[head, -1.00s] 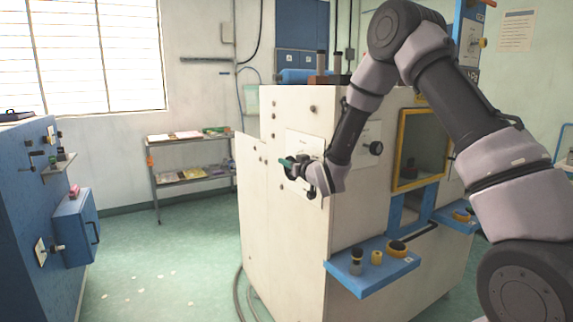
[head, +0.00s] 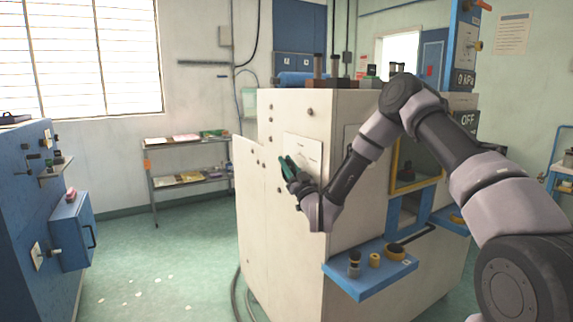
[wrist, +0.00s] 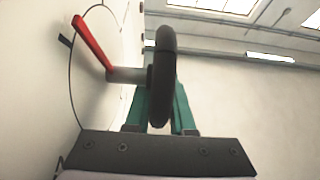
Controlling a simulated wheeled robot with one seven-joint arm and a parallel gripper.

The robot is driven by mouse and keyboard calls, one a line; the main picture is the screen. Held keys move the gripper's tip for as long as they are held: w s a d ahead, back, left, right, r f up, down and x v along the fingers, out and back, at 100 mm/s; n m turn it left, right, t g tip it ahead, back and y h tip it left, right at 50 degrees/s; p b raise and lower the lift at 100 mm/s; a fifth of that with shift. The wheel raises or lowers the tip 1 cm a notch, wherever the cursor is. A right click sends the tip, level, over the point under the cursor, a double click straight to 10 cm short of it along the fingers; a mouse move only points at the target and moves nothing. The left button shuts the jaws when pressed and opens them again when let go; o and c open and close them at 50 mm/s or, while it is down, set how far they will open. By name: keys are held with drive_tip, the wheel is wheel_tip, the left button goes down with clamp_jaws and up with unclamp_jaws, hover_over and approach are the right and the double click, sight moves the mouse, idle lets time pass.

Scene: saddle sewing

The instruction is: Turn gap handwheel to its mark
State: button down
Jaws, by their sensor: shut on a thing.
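The gap handwheel (wrist: 163,70) shows in the wrist view as a dark ring seen nearly edge-on, on a grey shaft (wrist: 125,75). A red pointer (wrist: 93,43) runs from the shaft up and left over a pale dial plate with a thin dark circle. A short dark mark (wrist: 65,41) sits on that circle, just left of the pointer and close to its tip. My gripper (wrist: 160,100) is shut on the wheel, with a green finger on each side of its rim. In the head view, my gripper (head: 287,167) is at the pale machine's front; the wheel is mostly hidden there.
The pale machine (head: 290,240) carries a blue shelf (head: 372,283) with several knobs, below and right of my gripper. A blue cabinet (head: 75,225) stands at left and a rack (head: 190,160) at the back. The floor between them is mostly clear.

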idle(0.3)
drive_tip(key=c, duration=0.8)
unclamp_jaws()
drive_tip(key=shift+o, duration=0.2)
drive_tip(key=v, duration=1.1)
drive_tip(key=shift+w, duration=0.1)
